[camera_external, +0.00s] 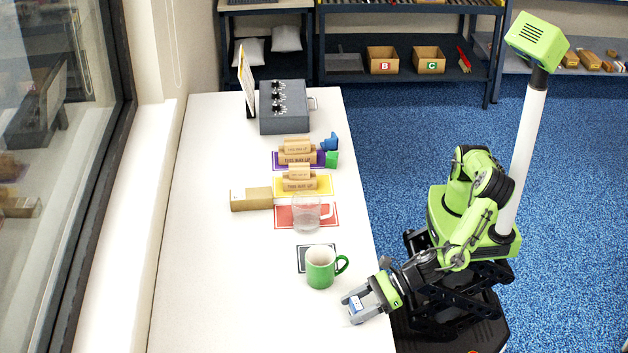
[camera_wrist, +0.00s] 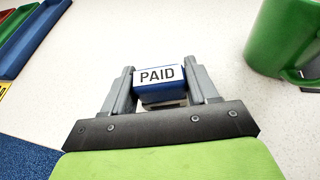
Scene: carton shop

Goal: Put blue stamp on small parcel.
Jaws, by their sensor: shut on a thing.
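My gripper (camera_external: 356,302) is low at the near right edge of the white table. It is shut on a blue stamp (camera_wrist: 160,92) with a white "PAID" label, held between both fingers in the wrist view. I cannot tell whether the stamp touches the table. A small brown carton (camera_external: 251,199) lies left of the yellow and red mats, far from my gripper. Wooden pieces marked "THIS WAY UP" lie stacked on the purple mat (camera_external: 278,163) and the yellow mat (camera_external: 280,186). Which of these is the small parcel is not clear.
A green mug (camera_external: 320,268) stands just left of my gripper, by a dark mat (camera_external: 303,252). A glass mug (camera_external: 306,215) stands on the red mat (camera_external: 284,222). Blue (camera_external: 329,142) and green (camera_external: 332,159) pieces sit beyond. The table's left side is clear.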

